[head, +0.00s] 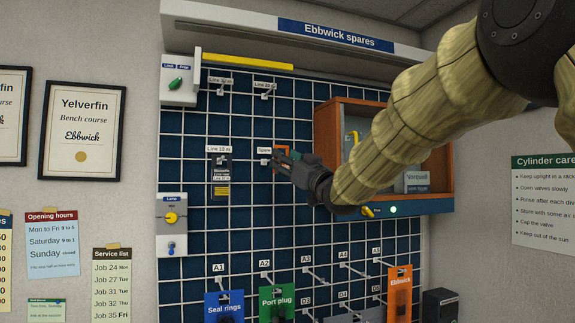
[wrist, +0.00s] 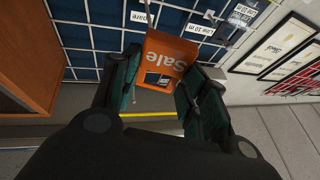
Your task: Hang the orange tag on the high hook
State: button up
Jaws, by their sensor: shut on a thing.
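My gripper (head: 283,165) is in front of the blue grid panel, beside the "Spare" label, in the head view. It is shut on the orange tag (head: 282,150), of which only a small part shows there. In the wrist view the tag (wrist: 171,58) reads "Sale" upside down and sits between my fingers (wrist: 160,90). Two upper hooks are on the panel, the left upper hook (head: 220,92) and the right upper hook (head: 264,97), each under a "Line" label. A "Spare" hook (head: 266,160) is lower, near my fingertips. I cannot tell whether the tag touches a hook.
A black packet (head: 221,178) hangs left of my gripper. An open wooden cabinet (head: 326,125) is close on the right, behind my arm. Blue, green and orange packs (head: 400,290) hang below. A yellow bar (head: 247,62) lies along the panel's top.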

aim_at(287, 167)
jog(key=w, duration=0.2)
jog(key=w+f, duration=0.1)
jog(key=shift+w+a+p, duration=0.15)
jog(key=shift+a+p, duration=0.15)
jog(key=shift+s+a+r, duration=0.15)
jog(key=shift+s+r, duration=0.05)
jog(key=shift+r, duration=0.1)
jog(key=w+a+f+p, duration=0.1)
jog(key=w+a+p, duration=0.1)
jog(key=w, duration=0.4)
jog(key=shift+w+p, duration=0.3)
jog(key=shift+p, duration=0.2)
jog(key=shift+w+f, duration=0.15)
jog(key=shift+f, duration=0.1)
dwell(0.6)
jog(key=o, duration=1)
